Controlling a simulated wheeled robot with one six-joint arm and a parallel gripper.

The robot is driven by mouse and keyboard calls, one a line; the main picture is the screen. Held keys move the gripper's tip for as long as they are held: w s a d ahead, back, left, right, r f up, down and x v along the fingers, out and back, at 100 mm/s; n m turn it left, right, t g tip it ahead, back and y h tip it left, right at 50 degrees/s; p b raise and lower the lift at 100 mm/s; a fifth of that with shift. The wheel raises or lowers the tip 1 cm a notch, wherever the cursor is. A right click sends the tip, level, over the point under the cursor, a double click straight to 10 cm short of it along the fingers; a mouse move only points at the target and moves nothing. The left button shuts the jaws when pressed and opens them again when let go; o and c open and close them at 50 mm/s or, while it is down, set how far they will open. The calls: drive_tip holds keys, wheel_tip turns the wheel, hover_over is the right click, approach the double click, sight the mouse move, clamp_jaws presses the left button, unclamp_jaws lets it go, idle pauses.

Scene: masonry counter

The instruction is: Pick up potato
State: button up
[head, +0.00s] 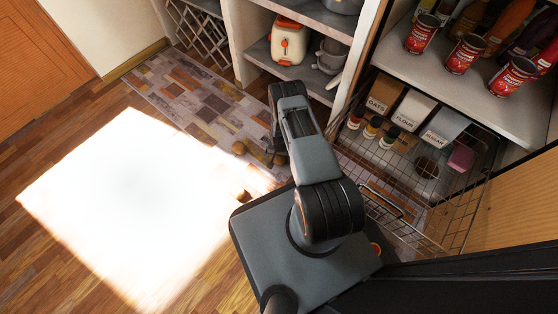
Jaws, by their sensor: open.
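A third brown shape (281,160) shows partly behind my arm. My gripper (271,158) points down close to the rug, right of the first potato and apart from it. It is open, small and mostly hidden by my arm, and I see nothing held in it.
A patterned rug (180,85) lies on the wood floor. Floor at left is free, with a glaring bright patch.

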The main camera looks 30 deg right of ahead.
wheel_tip(320, 180, down, 2)
drive_tip(key=shift+f+b, duration=0.2)
drive_tip(key=shift+b, duration=0.15)
drive_tip(key=shift+c, duration=0.3)
drive_tip(key=c, duration=0.8)
drive_tip(key=shift+r, duration=0.15)
